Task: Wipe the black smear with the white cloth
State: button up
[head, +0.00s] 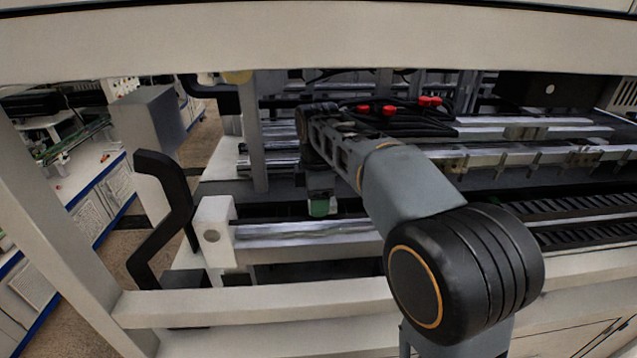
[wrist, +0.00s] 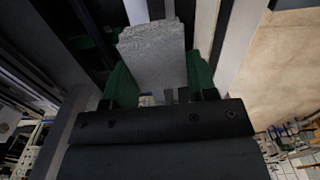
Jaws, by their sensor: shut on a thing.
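In the wrist view my gripper (wrist: 160,90) is shut on the white cloth (wrist: 158,52), which looks like a flat light-grey block between two green fingers. In the head view my gripper (head: 321,206) points down over the machine bed, just behind the metallic rail at the front. Its green fingertips show there. The cloth cannot be made out in the head view. I cannot see the black smear in either view; my arm hides part of the bed.
A white frame beam (head: 260,305) runs across the front, and another crosses the top. A black bent handle (head: 160,215) stands at the left. Metal rails (head: 540,158) and black cables with red caps (head: 400,118) lie behind my arm. A dark slotted track (head: 580,203) is at right.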

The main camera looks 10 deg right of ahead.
jog(key=shift+r, duration=1.2)
jog(key=shift+d, duration=0.1)
